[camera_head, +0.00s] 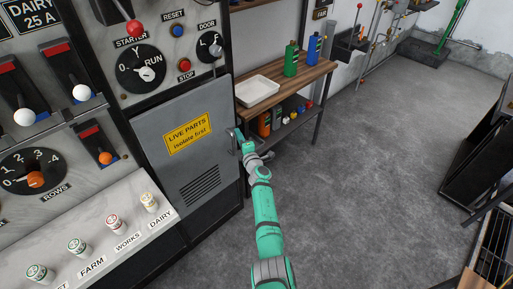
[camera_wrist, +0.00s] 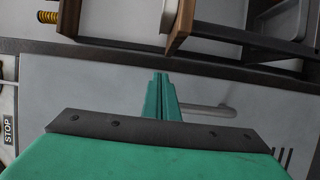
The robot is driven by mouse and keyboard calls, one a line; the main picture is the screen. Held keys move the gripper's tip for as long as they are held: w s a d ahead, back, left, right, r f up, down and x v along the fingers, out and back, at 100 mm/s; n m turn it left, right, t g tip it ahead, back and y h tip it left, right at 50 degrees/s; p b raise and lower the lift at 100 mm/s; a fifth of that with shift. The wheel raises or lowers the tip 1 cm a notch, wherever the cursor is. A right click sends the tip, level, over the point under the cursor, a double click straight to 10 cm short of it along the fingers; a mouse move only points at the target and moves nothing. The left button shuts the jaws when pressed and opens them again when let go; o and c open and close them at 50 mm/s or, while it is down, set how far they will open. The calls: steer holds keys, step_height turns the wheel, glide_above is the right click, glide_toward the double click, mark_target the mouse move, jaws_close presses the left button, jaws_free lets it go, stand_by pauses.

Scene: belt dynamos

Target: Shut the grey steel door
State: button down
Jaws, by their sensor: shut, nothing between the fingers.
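The grey steel door (camera_head: 208,160) is on the cabinet front in the head view, with a yellow "LIVE PARTS isolate first" sign (camera_head: 188,134) and louvre slots low down. It looks about level with the dark frame; I cannot tell whether a small gap is left. My gripper (camera_head: 236,134) is at the door's right edge, fingers together and empty. In the wrist view the shut fingers (camera_wrist: 161,78) lie over the door face (camera_wrist: 85,85), beside its grey bar handle (camera_wrist: 208,111). Whether they touch the door is unclear.
A wooden bench (camera_head: 312,75) stands right of the cabinet, with a white tray (camera_head: 257,90), a green bottle (camera_head: 291,58) and a blue bottle (camera_head: 313,47). A DOOR switch (camera_head: 214,48) sits above the door. Floor (camera_head: 350,170) is clear to the right.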

steer(key=s+d, duration=0.8)
steer(key=d, duration=0.1)
steer(key=shift+s+f, duration=0.15)
steer(key=shift+s, duration=0.1)
steer(key=s+a+f+m+t, duration=0.2)
steer(key=s+a+m, duration=0.4)
steer(key=s+a, duration=0.45)
steer(key=s+a+f+m+h, duration=0.15)
steer(key=s+m, duration=0.25)
steer(key=s, duration=0.5)
steer(key=s+a+f+m+h, duration=0.15)
steer(key=s+m, duration=0.25)
steer(key=s, duration=0.5)
steer(key=s+d+r+m+g+h, duration=0.1)
steer(key=s+d+r+m, duration=0.2)
steer(key=s, duration=0.8)
steer(key=s+d+r+m+g+h, duration=0.1)
steer(key=s+d+r+m, duration=0.2)
steer(key=s+d, duration=0.4)
steer(key=s+d+r+m+g+h, duration=0.1)
steer(key=s+d, duration=0.4)
steer(key=s, duration=1.2)
step_height(320, 180, up, 2)
steer(key=shift+s+r+m+h, duration=0.25)
steer(key=shift+m+h, duration=0.35)
steer(key=shift+m, duration=0.3)
